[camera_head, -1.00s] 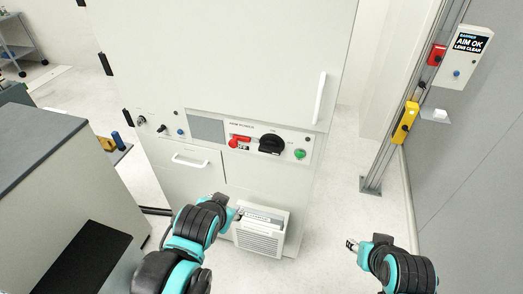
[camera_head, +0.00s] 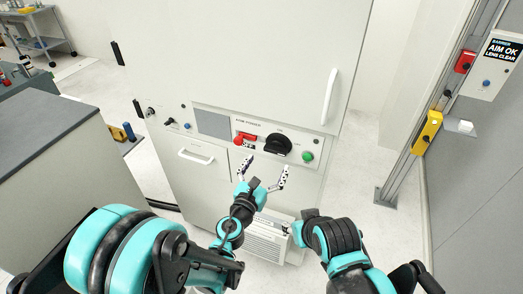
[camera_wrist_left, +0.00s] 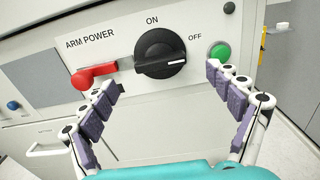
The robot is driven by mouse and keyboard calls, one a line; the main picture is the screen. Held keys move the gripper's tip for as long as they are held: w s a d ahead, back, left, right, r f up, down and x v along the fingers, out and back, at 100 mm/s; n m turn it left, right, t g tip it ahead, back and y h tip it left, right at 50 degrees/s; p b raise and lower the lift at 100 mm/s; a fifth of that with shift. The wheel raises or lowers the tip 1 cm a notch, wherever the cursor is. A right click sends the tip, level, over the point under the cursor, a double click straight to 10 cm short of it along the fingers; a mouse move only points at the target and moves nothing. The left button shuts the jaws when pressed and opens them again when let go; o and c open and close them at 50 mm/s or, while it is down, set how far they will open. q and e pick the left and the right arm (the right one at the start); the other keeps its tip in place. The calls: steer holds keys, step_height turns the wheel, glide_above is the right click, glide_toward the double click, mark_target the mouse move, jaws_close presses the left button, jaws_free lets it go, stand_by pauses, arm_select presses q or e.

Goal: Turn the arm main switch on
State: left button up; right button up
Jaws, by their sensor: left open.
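The arm main switch is a black rotary knob (camera_head: 278,145) on the cabinet's ARM POWER panel, and it shows large in the left wrist view (camera_wrist_left: 160,53). ON is printed above it and OFF to its upper right. Its white mark points right, towards the OFF side. My left gripper (camera_head: 266,168) is open and empty, in front of and below the knob. In the left wrist view its fingers (camera_wrist_left: 162,84) spread to either side below the knob, without visible contact. My right gripper (camera_head: 298,230) is low, by the vent box, its jaws too small to read.
A red handle (camera_head: 244,138) sits left of the knob and a green button (camera_head: 308,157) right of it, both close to my left fingers. A vented box (camera_head: 268,246) is low on the cabinet. A grey-topped bench (camera_head: 50,135) stands at left, a post with yellow box (camera_head: 428,130) at right.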

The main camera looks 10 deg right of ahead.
mark_target(274, 152)
arm_select(q)
steer(key=b+x, duration=0.1)
steer(key=x, duration=0.6)
steer(key=shift+w+d, duration=0.15)
steer(key=shift+w, duration=0.05)
steer(key=shift+c, duration=0.3)
steer(key=c, duration=1.1)
